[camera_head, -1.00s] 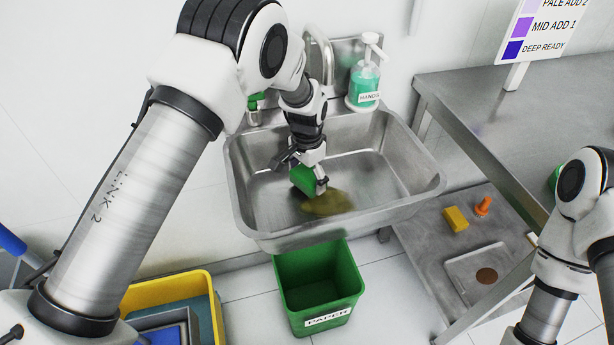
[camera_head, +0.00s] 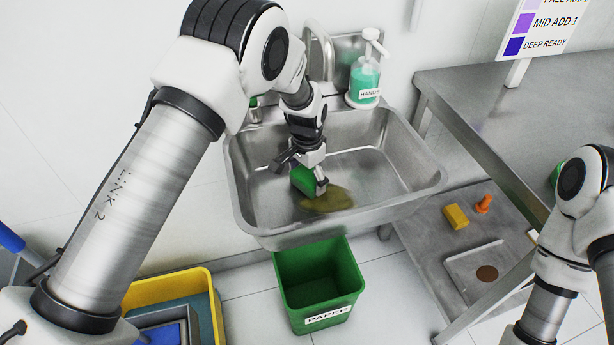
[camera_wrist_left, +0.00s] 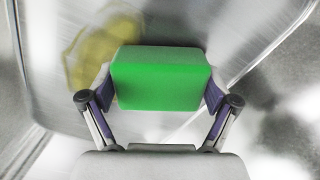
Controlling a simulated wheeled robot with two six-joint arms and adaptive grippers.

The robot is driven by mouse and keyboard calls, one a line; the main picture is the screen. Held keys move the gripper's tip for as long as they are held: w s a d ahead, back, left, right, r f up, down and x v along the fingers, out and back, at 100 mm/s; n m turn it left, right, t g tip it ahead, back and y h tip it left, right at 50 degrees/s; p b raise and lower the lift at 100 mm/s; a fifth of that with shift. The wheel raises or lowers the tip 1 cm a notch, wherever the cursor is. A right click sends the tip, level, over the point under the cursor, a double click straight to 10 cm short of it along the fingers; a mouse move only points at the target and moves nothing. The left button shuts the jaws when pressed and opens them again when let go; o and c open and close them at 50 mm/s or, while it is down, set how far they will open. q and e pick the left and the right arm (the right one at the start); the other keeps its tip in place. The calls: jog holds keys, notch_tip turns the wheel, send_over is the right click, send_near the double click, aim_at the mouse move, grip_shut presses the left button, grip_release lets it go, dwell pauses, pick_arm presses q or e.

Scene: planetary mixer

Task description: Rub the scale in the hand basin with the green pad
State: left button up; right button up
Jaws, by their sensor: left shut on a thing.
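The green pad (camera_head: 304,181) is held between the fingers of my left gripper (camera_head: 308,181), low inside the metal hand basin (camera_head: 262,205). In the left wrist view the pad (camera_wrist_left: 160,78) spans the gap between both fingers of the left gripper (camera_wrist_left: 160,92). A yellow-brown scale patch (camera_head: 328,200) lies on the basin floor, just right of and in front of the pad. In the left wrist view the scale (camera_wrist_left: 95,52) shows at the pad's left, partly hidden behind it. I cannot tell whether the pad touches the basin floor. My right gripper is out of view.
A tap (camera_head: 322,50) and a hand-soap bottle (camera_head: 364,78) stand at the basin's back rim. A green paper bin (camera_head: 318,290) stands below the basin. A steel table (camera_head: 500,95) is at the right, with a yellow block (camera_head: 456,217) on its lower shelf.

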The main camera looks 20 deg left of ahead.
pick_arm(q)
jog(key=shift+f, duration=0.3)
